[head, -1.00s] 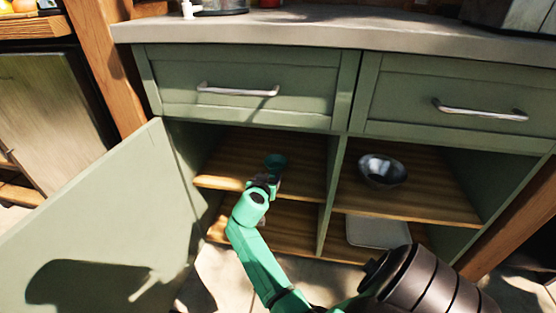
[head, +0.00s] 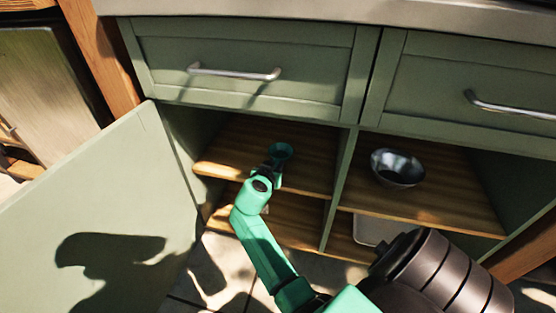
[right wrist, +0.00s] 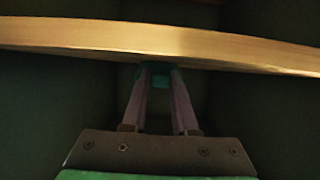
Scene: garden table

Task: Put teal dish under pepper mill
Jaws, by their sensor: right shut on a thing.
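The teal dish (head: 279,150) is a small round dish at the upper left shelf of the open green cabinet. My right gripper (head: 272,167) is shut on it, reaching in from the front. In the right wrist view, the two fingers of my right gripper (right wrist: 160,80) close on a bit of the teal dish (right wrist: 160,72), just by the shelf edge. I cannot tell whether the dish touches the shelf. No pepper mill shows in the current views. My left gripper is not in view.
A dark shiny bowl (head: 397,168) stands on the right part of the upper shelf (head: 445,205), beyond a divider (head: 341,185). A pale tray (head: 372,229) lies below it. The open cabinet door (head: 95,205) is at the left. Drawers with metal handles are above.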

